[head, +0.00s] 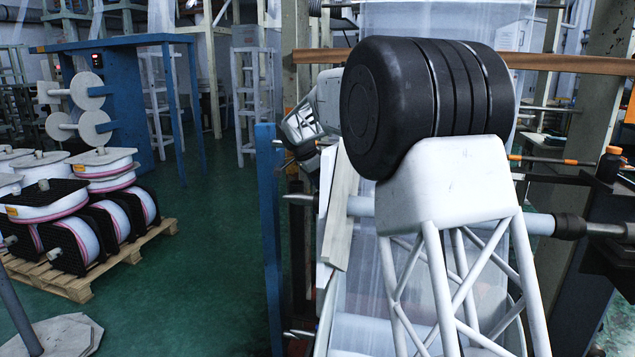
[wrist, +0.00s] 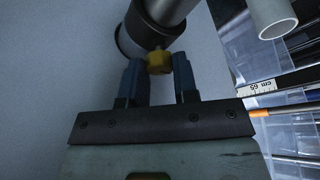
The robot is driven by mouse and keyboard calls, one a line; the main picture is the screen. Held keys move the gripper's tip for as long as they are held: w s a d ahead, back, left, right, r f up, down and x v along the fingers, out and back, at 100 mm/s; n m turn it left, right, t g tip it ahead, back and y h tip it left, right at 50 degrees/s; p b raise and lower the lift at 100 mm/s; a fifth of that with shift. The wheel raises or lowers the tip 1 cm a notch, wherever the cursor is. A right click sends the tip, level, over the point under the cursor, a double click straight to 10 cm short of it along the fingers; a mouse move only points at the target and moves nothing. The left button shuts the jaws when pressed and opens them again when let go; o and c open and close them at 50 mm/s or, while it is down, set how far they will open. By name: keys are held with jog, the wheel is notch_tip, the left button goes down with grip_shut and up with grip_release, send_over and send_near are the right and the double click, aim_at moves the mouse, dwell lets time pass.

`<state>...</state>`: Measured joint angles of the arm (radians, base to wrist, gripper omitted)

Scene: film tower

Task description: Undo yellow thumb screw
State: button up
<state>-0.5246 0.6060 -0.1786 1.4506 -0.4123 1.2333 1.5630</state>
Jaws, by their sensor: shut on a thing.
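The yellow thumb screw (wrist: 158,62) shows in the wrist view, on the near side of a dark collar around a grey cylinder (wrist: 158,22). My gripper (wrist: 160,72) has its two blue fingers on either side of the screw and is shut on it. The screw is still at the collar; how far it is threaded in cannot be seen. In the head view my arm's large black joint and white lattice link fill the right half and hide the screw and the fingers.
In the wrist view a pale tube (wrist: 272,18), a ruler (wrist: 258,89) and an orange-tipped rod (wrist: 262,113) lie to the right. In the head view a blue post (head: 268,230) stands left of my arm. Film reels (head: 75,240) sit on a pallet (head: 75,285); green floor between is clear.

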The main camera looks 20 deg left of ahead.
jog(key=shift+s+n+t+y, duration=0.1)
jog(key=shift+n+t+y, duration=0.4)
jog(key=shift+n, duration=1.5)
jog(key=o, duration=0.9)
jog(key=shift+o, duration=0.2)
jog(key=shift+r, duration=0.1)
jog(key=v, duration=0.7)
jog(key=shift+r, duration=0.25)
jog(key=shift+s, duration=0.1)
